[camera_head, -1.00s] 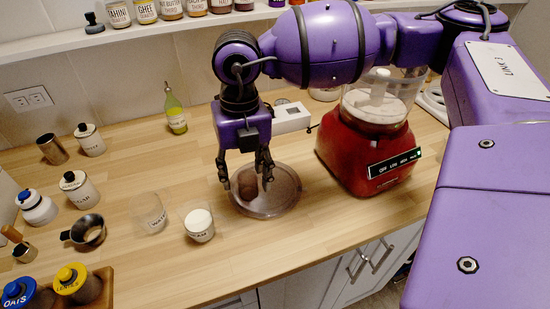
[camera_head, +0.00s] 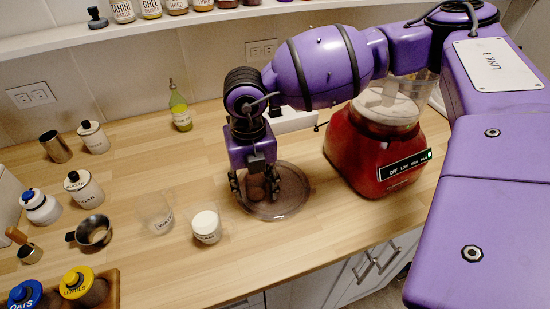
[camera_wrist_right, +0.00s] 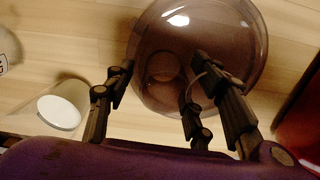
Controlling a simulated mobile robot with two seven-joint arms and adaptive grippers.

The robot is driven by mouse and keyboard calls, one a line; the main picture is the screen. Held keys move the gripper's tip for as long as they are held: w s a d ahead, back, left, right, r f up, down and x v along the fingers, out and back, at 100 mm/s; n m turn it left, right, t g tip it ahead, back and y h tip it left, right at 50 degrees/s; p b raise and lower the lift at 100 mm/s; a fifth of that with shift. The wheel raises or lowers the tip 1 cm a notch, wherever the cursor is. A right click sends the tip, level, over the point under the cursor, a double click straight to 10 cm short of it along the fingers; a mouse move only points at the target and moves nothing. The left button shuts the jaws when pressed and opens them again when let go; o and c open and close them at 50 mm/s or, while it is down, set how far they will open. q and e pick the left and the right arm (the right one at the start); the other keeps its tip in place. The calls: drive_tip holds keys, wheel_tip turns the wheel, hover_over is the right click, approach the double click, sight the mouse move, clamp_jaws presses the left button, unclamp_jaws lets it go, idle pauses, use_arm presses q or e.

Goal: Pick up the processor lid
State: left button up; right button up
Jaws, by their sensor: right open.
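The processor lid (camera_head: 292,205) is a round, see-through brownish disc with a raised central part, lying on the wooden counter left of the red food processor (camera_head: 368,150). In the right wrist view the lid (camera_wrist_right: 160,35) lies beyond and partly behind my fingers. My right gripper (camera_head: 256,198) is open, pointing down over the lid's central part, with its fingers spread to either side of it. In the right wrist view the open fingers (camera_wrist_right: 165,90) overlap the lid's near part. Whether they touch it I cannot tell. My left gripper is not in view.
A clear glass (camera_head: 157,214) and a white-filled cup (camera_head: 206,227) stand just left of the lid. A metal measuring cup (camera_head: 92,233), jars and an oil bottle (camera_head: 180,108) are further left. The counter's front edge is close below the lid.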

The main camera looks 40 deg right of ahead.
clamp_jaws()
idle(0.3)
